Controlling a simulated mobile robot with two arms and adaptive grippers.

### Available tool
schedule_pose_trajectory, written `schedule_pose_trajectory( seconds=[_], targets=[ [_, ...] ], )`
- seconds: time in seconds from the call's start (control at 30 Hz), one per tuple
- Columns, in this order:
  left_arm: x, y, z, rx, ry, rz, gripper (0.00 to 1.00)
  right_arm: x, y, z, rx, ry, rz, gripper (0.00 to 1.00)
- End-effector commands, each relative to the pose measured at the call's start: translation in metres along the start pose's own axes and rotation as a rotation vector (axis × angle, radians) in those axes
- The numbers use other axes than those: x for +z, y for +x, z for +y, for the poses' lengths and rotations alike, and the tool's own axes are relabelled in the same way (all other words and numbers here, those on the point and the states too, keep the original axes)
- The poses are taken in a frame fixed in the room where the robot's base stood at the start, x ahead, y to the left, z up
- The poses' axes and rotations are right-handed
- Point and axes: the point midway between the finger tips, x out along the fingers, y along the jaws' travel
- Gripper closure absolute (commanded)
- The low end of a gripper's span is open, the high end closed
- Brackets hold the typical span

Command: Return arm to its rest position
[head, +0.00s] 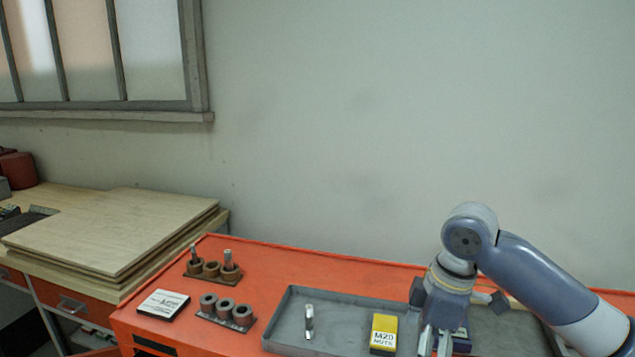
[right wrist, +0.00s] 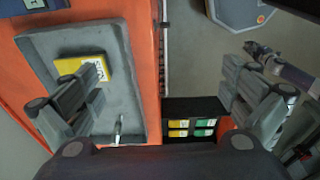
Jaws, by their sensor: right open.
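My right gripper (head: 441,340) comes in from the right in the head view and points down over the right part of the grey tray (head: 345,300). In the right wrist view my right gripper (right wrist: 165,82) has its two fingers wide apart with nothing between them. A yellow box (head: 383,335) labelled M20 nuts stands in the tray. A small silver part (head: 309,322) stands to its left. The left arm is outside the head view. A dark jointed shape at the right of the wrist view looks like my left gripper (right wrist: 262,58), too small to read.
On the orange bench top (head: 260,262) stand a holder of brown cups with bolts (head: 211,268), a holder of grey rings (head: 226,312) and a white label card (head: 163,304). Wooden boards (head: 110,230) lie at the left. A dark bin (right wrist: 193,118) with green and yellow packs sits beside the bench.

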Motion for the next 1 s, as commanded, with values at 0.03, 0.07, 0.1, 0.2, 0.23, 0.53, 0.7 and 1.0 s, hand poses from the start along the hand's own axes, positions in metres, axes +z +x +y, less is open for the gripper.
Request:
schedule_pose_trajectory(
  seconds=[0.03,0.07,0.1,0.2,0.23,0.53,0.7,1.0],
  targets=[
    [-0.003,0.000,0.000,0.000,0.000,0.005,0.82,-0.002,0.006,-0.002,-0.001,0.000,0.004,0.00],
    [-0.003,0.000,0.000,0.000,0.000,0.005,0.82,-0.003,0.009,-0.003,0.000,0.001,0.006,0.00],
    [-0.002,0.000,0.000,0.000,0.000,0.004,0.82,-0.004,0.014,-0.004,0.000,0.002,0.009,0.00],
    [-0.001,0.000,0.000,0.000,0.000,0.002,0.82,-0.009,0.026,-0.009,0.003,0.004,0.020,0.00],
    [-0.001,0.000,0.000,0.000,0.000,0.002,0.82,-0.010,0.031,-0.010,0.004,0.006,0.023,0.00],
    [0.000,0.000,0.000,0.000,-0.001,-0.002,0.82,-0.026,0.083,-0.034,0.015,0.042,0.081,0.00],
    [0.009,0.000,0.001,0.001,-0.001,-0.016,0.82,-0.037,0.124,-0.061,0.025,0.112,0.151,0.00],
    [0.009,0.000,0.001,0.001,-0.001,-0.015,0.82,-0.035,0.180,-0.109,0.059,0.349,0.267,0.00]
  ],
)
